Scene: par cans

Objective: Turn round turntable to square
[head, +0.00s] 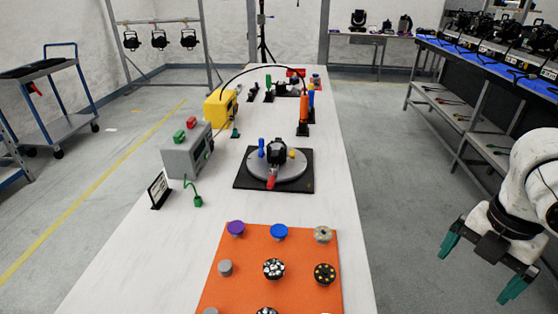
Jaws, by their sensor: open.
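The round grey turntable (299,169) lies on a black square base (241,182) in the middle of the long white table. On the disc stands a black fixture (275,150) with a red part (272,181) pointing toward the near edge. A blue peg (261,147) stands at its left and a small yellow knob (292,154) at its right. My gripper (473,278) is at the right, off the table's side, with its green fingers spread apart and nothing between them. It is well apart from the turntable.
An orange board (247,272) with several round knobs fills the near table. A grey box (186,155), a small sign (159,189) and a yellow case (219,109) line the left side. An orange cylinder (304,114) stands behind the turntable. Tabletop right of the turntable is clear.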

